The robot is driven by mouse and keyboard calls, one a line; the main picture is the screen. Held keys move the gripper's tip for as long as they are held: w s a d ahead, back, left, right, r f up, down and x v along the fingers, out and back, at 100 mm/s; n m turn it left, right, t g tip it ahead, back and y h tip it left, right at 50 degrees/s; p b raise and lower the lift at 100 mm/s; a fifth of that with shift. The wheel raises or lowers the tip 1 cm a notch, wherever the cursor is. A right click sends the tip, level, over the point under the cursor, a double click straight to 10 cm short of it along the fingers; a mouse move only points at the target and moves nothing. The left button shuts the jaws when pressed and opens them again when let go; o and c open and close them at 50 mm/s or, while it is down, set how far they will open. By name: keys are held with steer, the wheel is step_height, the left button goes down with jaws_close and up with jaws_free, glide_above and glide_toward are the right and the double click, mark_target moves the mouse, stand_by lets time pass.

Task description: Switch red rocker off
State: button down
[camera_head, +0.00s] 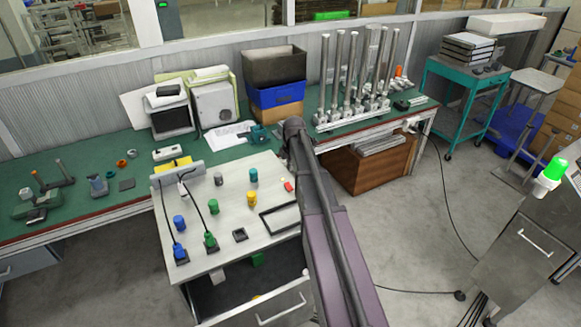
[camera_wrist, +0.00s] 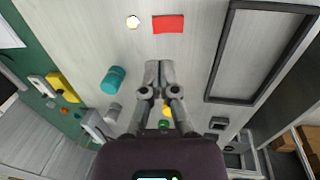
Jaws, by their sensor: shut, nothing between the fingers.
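The red rocker (camera_wrist: 168,24) is a flat red rectangle on the pale panel, near the top of the wrist view. In the head view it is a small red patch (camera_head: 289,187) beside my arm. I cannot tell from its surface which way it is tilted. A small round, bright white spot (camera_wrist: 133,22), like a lit lamp, sits just left of it in the wrist view. My gripper (camera_wrist: 158,66) is shut and empty, its fingertips pointing toward the rocker, below it in the picture and apart from it. In the head view the fingers are hidden by my arm.
A teal cylinder (camera_wrist: 112,79) and a grey cylinder (camera_wrist: 112,112) stand left of my fingers. A black rectangular frame (camera_wrist: 210,82) lies to the right. The panel (camera_head: 225,235) also carries a yellow cylinder (camera_head: 251,198) and blue and green plugs with cables. Bare panel lies between fingertips and rocker.

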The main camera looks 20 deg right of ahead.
mark_target(287, 184)
steer(key=shift+w+f+b, duration=0.25)
steer(key=shift+f+b, duration=1.1)
steer(key=shift+f, duration=0.1)
steer(key=shift+w+f+b, duration=0.25)
steer(key=shift+f+b, duration=1.1)
steer(key=shift+f, duration=0.05)
steer(key=shift+w+f+b, duration=0.25)
steer(key=shift+f+b, duration=1.1)
steer(key=shift+f, duration=0.1)
steer(key=shift+a, duration=0.1)
